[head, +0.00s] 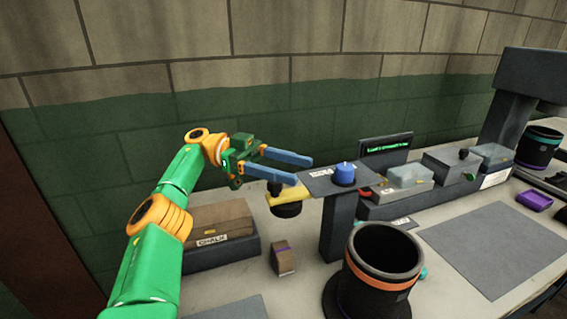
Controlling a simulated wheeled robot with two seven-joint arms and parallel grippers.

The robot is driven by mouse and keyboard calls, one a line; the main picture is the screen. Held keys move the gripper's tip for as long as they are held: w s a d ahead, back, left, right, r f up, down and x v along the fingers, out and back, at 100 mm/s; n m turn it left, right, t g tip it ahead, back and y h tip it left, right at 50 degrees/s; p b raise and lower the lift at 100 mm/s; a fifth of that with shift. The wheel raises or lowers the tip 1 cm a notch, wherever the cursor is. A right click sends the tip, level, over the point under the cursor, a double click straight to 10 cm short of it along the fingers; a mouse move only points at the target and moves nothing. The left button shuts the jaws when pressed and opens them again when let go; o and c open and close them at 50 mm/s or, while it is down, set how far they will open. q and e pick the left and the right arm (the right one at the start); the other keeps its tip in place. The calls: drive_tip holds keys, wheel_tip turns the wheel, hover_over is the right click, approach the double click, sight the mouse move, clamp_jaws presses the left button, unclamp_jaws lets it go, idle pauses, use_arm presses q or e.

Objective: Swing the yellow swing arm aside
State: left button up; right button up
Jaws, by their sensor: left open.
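The yellow swing arm (291,194) sticks out to the left from under a grey plate on a dark post (338,228). A black round part (287,210) hangs at its outer end. A blue cylinder (344,174) stands on the grey plate (321,182). My left gripper (304,170) is open, with its two blue fingers pointing right, just above and behind the yellow arm in the picture. The fingers look empty. I cannot tell whether the lower finger touches the arm or the plate's edge. My right gripper is out of view.
A dark cup with an orange band (383,262) stands in front of the post. A tray labelled CHALK (222,250) and a small brown block (283,258) lie left. A grey mat (490,245) lies clear at right.

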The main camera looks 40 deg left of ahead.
use_arm(q)
drive_tip(key=s+d+r+b, duration=0.4)
drive_tip(key=s+d+r, duration=0.4)
drive_tip(key=s+r, duration=0.1)
drive_tip(key=shift+s+d+b, duration=0.25)
drive_tip(key=shift+s+b, duration=0.1)
drive_tip(key=shift+s, duration=0.25)
